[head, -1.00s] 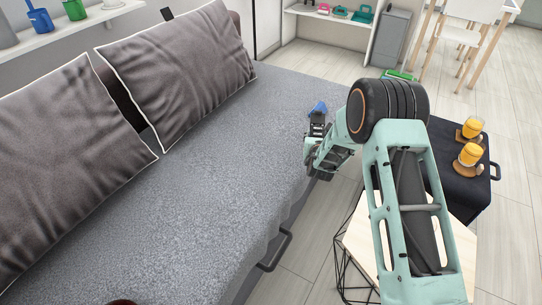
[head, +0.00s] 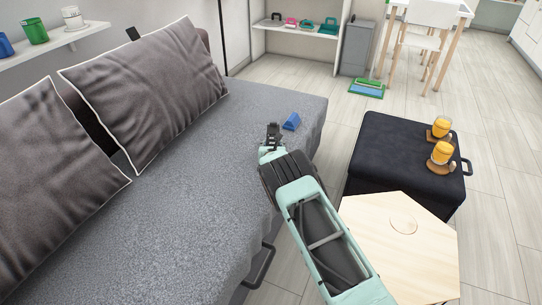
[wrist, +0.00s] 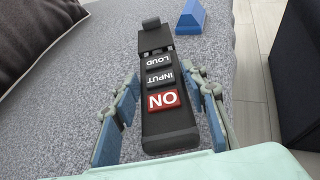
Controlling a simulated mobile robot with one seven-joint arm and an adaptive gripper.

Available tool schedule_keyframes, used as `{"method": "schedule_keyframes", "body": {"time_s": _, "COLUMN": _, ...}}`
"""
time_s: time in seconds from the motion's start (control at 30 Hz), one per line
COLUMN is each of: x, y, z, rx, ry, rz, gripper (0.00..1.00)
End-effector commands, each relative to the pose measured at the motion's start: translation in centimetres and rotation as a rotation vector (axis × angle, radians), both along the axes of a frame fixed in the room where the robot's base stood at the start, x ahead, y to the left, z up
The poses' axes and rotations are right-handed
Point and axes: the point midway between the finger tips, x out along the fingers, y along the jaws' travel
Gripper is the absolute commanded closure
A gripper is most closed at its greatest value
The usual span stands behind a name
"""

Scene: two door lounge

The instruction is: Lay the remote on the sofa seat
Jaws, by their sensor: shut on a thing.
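The remote (wrist: 157,120) is black, with grey LOUD and INPUT keys and a red ON key. My gripper (wrist: 166,90) is shut on it, with blue finger pads on its two sides. In the head view the remote (head: 273,130) shows as a small dark shape at the end of my gripper (head: 270,149), over the right part of the grey sofa seat (head: 190,205). The seat also fills much of the wrist view (wrist: 65,110). I cannot tell whether the remote touches the fabric.
A blue wedge-shaped block (head: 291,121) lies on the seat just beyond the remote. Two grey cushions (head: 150,90) lean along the back. A black ottoman (head: 392,150) with two orange drinks and a hexagonal wooden table (head: 400,235) stand at the right. The seat's middle is clear.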

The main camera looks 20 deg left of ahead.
Motion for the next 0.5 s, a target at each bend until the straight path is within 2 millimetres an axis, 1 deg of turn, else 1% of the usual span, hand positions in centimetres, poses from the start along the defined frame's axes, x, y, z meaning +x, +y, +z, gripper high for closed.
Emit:
{"method": "schedule_keyframes", "body": {"time_s": 0.03, "x": 0.3, "y": 0.3, "z": -0.7, "rx": 0.001, "ry": -0.002, "rz": 0.0, "gripper": 0.88}}
{"method": "schedule_keyframes", "body": {"time_s": 0.23, "x": 0.7, "y": 0.7, "z": -1.0, "rx": 0.001, "ry": -0.003, "rz": 0.0, "gripper": 0.88}}
{"method": "schedule_keyframes", "body": {"time_s": 0.33, "x": 0.8, "y": 1.1, "z": -1.7, "rx": 0.002, "ry": -0.001, "rz": 0.001, "gripper": 0.88}}
{"method": "schedule_keyframes", "body": {"time_s": 0.4, "x": 0.8, "y": 1.0, "z": -3.1, "rx": -0.001, "ry": 0.0, "rz": 0.001, "gripper": 0.88}}
{"method": "schedule_keyframes", "body": {"time_s": 0.5, "x": 0.8, "y": 1.0, "z": -4.4, "rx": 0.001, "ry": -0.001, "rz": 0.001, "gripper": 0.88}}
